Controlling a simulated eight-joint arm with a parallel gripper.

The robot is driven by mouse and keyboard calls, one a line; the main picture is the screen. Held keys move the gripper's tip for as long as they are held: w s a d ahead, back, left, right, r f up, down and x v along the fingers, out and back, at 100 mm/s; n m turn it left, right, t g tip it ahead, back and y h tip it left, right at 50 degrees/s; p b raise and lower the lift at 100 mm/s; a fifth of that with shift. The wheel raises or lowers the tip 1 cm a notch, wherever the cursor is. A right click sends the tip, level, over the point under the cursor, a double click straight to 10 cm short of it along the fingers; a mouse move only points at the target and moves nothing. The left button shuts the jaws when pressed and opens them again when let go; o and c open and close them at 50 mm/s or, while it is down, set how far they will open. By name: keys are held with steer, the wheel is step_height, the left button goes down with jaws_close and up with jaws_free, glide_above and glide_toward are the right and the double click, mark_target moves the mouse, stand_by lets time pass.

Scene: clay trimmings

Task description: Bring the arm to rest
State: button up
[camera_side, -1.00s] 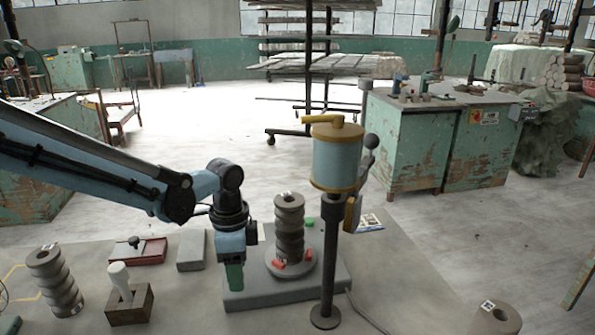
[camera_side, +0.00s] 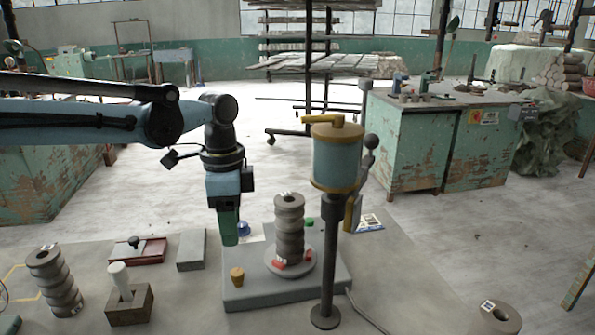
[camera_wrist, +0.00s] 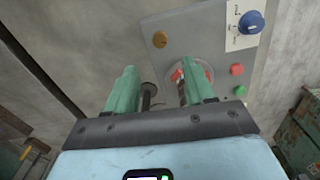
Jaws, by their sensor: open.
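My gripper (camera_side: 229,240) hangs pointing down in the side view, above the left back part of a grey machine base (camera_side: 262,295). It is apart from the base. In the wrist view its two green fingers (camera_wrist: 160,85) stand wide apart with nothing held between them. To the right of the fingers in the side view, a ribbed grey clay column (camera_side: 289,225) stands upright on a round plate with red pieces at its foot. My gripper does not touch it. An orange knob (camera_side: 237,277) on the base shows below the fingers.
A post bearing a blue cylinder (camera_side: 336,160) stands in front of the base. A grey ring (camera_side: 495,318) is at right.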

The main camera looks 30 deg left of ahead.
steer(key=shift+r, duration=0.65)
steer(key=s+a+f+n+t, duration=0.3)
steer(key=s+a+n+t, duration=0.3)
steer(key=n, duration=0.4)
steer(key=s+t, duration=0.1)
steer(key=s, duration=0.1)
steer(key=shift+s+f, duration=0.4)
